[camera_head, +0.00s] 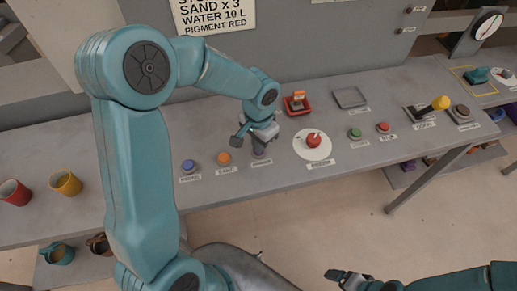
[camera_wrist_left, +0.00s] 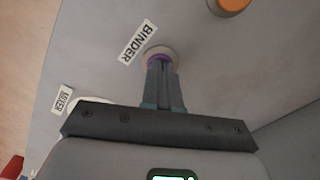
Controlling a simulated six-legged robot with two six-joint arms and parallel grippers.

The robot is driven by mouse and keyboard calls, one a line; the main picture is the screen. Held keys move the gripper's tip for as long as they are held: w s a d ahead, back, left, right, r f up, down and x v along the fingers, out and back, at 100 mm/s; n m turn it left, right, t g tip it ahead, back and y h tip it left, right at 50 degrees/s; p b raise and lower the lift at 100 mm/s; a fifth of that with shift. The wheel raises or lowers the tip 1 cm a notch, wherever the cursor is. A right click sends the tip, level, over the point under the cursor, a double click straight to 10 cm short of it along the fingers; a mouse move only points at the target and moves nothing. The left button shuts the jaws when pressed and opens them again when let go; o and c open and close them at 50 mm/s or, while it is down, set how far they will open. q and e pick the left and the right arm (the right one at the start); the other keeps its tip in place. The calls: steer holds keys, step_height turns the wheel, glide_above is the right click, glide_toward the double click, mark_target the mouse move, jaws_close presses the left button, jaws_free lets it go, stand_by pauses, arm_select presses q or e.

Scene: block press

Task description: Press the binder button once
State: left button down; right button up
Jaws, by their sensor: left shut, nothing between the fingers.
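The purple binder button (camera_wrist_left: 157,54) shows at the fingertips in the left wrist view, beside its BINDER label (camera_wrist_left: 138,42). My left gripper (camera_wrist_left: 162,64) is shut and empty. Its fingertips are over the button and cover part of it; I cannot tell whether they touch it or whether it is pressed down. In the head view the left gripper (camera_head: 259,146) points down at the binder button, mostly hidden there, behind its label (camera_head: 261,163). My right gripper (camera_head: 340,274) is low in the head view, away from the table; its finger opening is unclear.
An orange button (camera_head: 224,158) and a blue button (camera_head: 189,165) stand left of the binder. A red mushroom button (camera_head: 313,140) on a white disc is to the right. A red tray (camera_head: 297,106) lies behind. Mugs (camera_head: 66,183) stand far left.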

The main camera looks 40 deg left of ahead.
arm_select(q)
steer(key=shift+f, duration=0.15)
stand_by(0.4)
stand_by(0.4)
steer(key=shift+r+p, duration=1.1)
steer(key=shift+r, duration=0.75)
steer(key=shift+f, duration=0.1)
stand_by(1.1)
